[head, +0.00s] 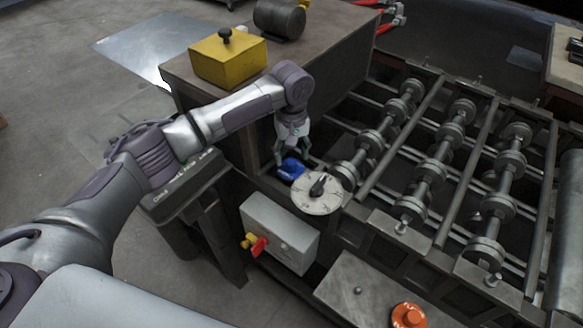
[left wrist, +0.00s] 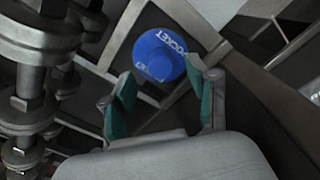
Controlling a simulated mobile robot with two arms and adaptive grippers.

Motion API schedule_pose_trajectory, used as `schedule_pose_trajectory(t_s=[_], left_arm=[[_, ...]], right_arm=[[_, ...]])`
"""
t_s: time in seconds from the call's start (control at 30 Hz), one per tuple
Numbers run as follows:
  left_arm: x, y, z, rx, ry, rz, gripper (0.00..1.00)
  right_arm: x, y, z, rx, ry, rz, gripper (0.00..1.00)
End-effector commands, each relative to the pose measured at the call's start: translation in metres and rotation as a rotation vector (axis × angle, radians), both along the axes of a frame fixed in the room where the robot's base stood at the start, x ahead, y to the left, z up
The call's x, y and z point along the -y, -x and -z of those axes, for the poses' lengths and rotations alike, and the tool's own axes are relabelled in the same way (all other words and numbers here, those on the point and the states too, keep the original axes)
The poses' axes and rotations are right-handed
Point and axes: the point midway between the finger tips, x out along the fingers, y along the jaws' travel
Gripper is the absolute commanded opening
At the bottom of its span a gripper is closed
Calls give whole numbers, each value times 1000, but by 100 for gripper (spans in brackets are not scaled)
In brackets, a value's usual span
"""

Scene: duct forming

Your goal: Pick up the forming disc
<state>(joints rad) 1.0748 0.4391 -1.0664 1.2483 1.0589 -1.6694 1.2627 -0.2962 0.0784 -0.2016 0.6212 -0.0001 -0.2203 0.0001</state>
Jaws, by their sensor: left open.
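A blue disc (head: 291,169) with white lettering lies at the near left end of the roller machine, next to a round pale dial plate. I take it to be the forming disc. In the left wrist view the blue disc (left wrist: 160,56) shows beyond and between the fingertips, its lettering partly readable as "OCKET". My left gripper (head: 290,156) points down just above the disc, with its green-padded fingers apart and empty. It also shows in the left wrist view (left wrist: 163,82). The picture does not show clearly whether a fingertip touches the disc. My right gripper is not seen.
The dial plate (head: 318,194) with a black knob stands right beside the disc. Roller shafts (head: 430,172) fill the right. A grey control box (head: 279,233) is in front. A yellow block (head: 228,62) and a motor (head: 279,18) stand on the table behind the arm.

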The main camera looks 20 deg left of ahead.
Motion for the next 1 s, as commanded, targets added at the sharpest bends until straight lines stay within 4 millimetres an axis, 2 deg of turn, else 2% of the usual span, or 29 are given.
schedule_pose_trajectory(t_s=[0.03, 0.2, 0.47, 0.57, 0.83, 1.0], left_arm=[[-2, 2, 5, -4, -2, -1, 59], [-1, 1, 27, -1, 0, 0, 59], [-1, 1, 31, 0, 0, 1, 59], [-1, 1, 31, 0, 0, 1, 46], [-1, 1, 31, 0, 0, 0, 1], [-1, 1, 31, 0, 0, 0, 0]], right_arm=[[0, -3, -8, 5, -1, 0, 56], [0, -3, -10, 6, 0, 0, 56], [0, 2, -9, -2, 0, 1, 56], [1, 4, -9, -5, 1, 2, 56], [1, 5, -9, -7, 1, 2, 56], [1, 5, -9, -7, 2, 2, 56]])
